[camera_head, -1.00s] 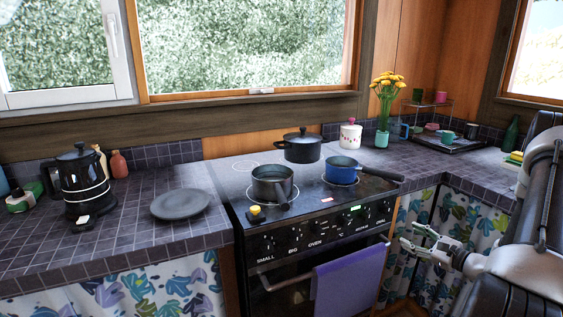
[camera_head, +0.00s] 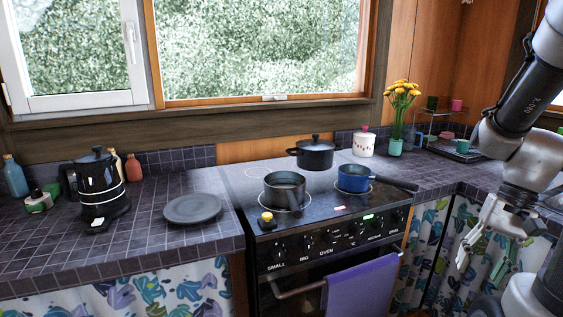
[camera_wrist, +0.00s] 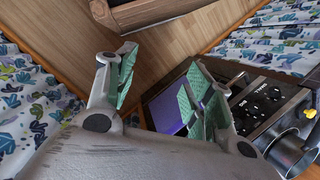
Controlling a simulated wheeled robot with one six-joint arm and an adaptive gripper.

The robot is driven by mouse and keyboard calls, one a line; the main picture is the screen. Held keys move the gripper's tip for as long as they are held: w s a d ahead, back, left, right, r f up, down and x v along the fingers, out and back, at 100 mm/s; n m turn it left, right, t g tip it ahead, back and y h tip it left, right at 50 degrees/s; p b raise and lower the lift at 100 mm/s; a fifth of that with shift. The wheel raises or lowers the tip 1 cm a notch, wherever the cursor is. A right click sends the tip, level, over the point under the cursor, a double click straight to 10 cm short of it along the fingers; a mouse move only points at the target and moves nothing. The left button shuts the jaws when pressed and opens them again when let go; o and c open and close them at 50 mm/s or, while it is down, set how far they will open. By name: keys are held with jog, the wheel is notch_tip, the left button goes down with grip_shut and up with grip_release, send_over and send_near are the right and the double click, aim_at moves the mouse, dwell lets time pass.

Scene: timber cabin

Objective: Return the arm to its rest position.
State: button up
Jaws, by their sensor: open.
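My gripper (camera_head: 482,252) hangs at the right of the head view, in front of the leaf-patterned curtain below the counter. Its fingers are spread and nothing is between them. My arm bends above it at the right edge. In the wrist view my gripper (camera_wrist: 157,92) shows its green-padded fingers apart, with the wooden floor and the stove front beyond.
The stove (camera_head: 325,228) holds a dark saucepan (camera_head: 284,190), a blue pan (camera_head: 354,178) and a black lidded pot (camera_head: 315,154). A purple towel (camera_head: 362,286) hangs on its front. Yellow flowers (camera_head: 401,90) stand on the right counter. A grey plate (camera_head: 192,208) lies on the left counter.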

jog(key=s+a+r+n+t+h, duration=0.1)
jog(key=a+r+n+t+h, duration=0.2)
jog(key=r, duration=0.9)
jog(key=a+n+t, duration=0.1)
jog(key=n+t, duration=0.1)
jog(key=n, duration=0.1)
jog(key=shift+s+a+r+n+t, duration=0.15)
jog(key=shift+a+r+n+t, duration=0.15)
jog(key=shift+a+r+t, duration=0.1)
